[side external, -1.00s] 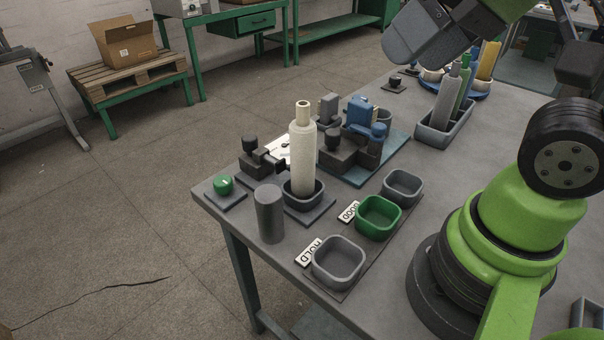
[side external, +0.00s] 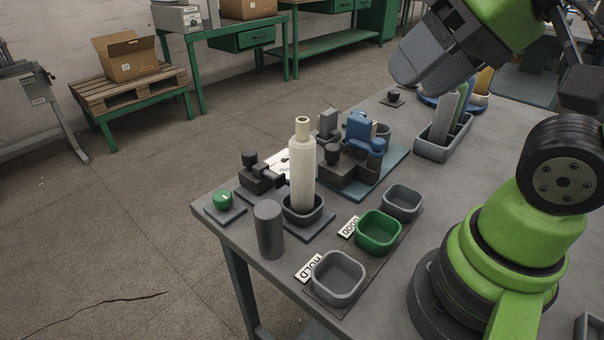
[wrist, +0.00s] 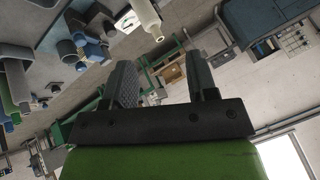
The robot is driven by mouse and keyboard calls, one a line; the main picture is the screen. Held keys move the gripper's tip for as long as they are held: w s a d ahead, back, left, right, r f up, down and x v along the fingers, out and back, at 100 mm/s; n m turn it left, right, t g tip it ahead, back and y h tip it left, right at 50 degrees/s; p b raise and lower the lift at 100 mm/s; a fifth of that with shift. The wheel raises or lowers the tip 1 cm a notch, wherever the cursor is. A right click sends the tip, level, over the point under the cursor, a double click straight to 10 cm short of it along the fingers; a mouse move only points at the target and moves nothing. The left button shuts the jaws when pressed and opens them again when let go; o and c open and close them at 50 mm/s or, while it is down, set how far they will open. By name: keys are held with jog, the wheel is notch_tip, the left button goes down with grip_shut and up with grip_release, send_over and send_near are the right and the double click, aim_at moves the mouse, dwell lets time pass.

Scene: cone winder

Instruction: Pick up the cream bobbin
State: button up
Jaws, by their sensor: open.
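The cream bobbin (side external: 302,170) stands upright in a dark square cup (side external: 303,214) near the left end of the grey table. It is a tall pale cylinder with a narrower neck and a tan-ringed top. It also shows, partly cut off, at the top edge of the wrist view (wrist: 146,13). My gripper (wrist: 162,78) is open, with nothing between its two dark fingers in the wrist view. In the side view it is at the upper right, above the table and well apart from the bobbin. Its fingertips are hard to make out there.
A dark grey cylinder (side external: 269,230) and a green button (side external: 222,200) stand left of the bobbin. A blue and black device (side external: 360,150) is behind. Grey (side external: 338,278) and green (side external: 378,232) bins stand right. A tray (side external: 445,140) of bobbins lies farther back.

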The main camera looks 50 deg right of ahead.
jog(key=g+h, duration=0.2)
jog(key=g, duration=0.3)
send_near(303, 119)
jog(key=shift+w+a+f+g+h, duration=0.2)
jog(key=shift+w+f+g+h, duration=0.15)
jog(key=shift+w, duration=0.1)
jog(key=f, duration=0.4)
jog(key=shift+w+d+f, duration=0.1)
jog(key=shift+w+f, duration=0.05)
jog(key=shift+w, duration=0.2)
notch_tip(303, 119, down, 6)
jog(key=shift+w+r, duration=0.15)
jog(key=shift+c, duration=0.5)
grip_shut()
